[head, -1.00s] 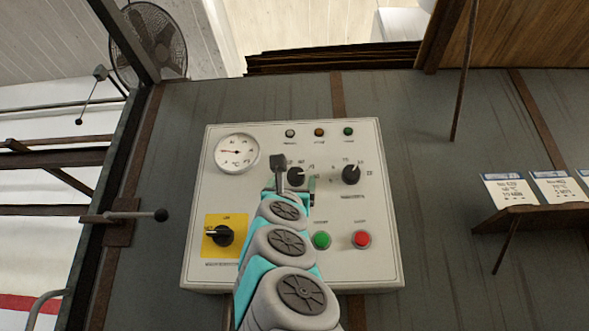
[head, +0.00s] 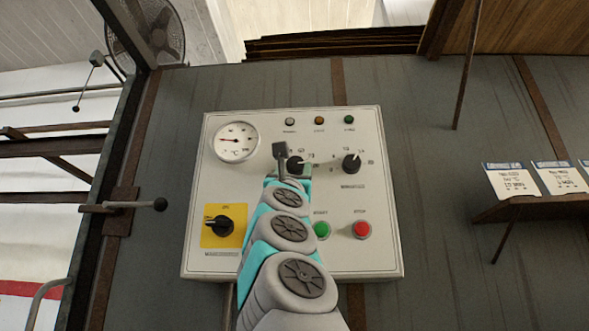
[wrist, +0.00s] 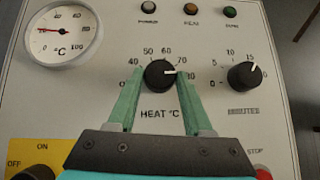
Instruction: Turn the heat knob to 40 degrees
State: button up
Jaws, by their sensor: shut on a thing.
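The heat knob (wrist: 160,74) is a round black knob with a white pointer line, above the words HEAT °C. In the wrist view the pointer points right, between about 70 and 80; the 40 mark is at its upper left. My gripper (wrist: 160,76) is shut on the knob, one green finger at each side. In the head view the heat knob (head: 295,164) shows just beside the end of my arm, and my gripper (head: 293,172) is partly hidden there.
The control panel (head: 385,255) has a temperature dial (head: 236,142) reading near 20 and a timer knob (head: 351,164) close right of the heat knob. Below are a yellow-backed switch (head: 223,226), a green button (head: 321,230) and a red button (head: 361,230).

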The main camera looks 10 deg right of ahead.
grip_shut()
jog(key=shift+n+y, duration=0.5)
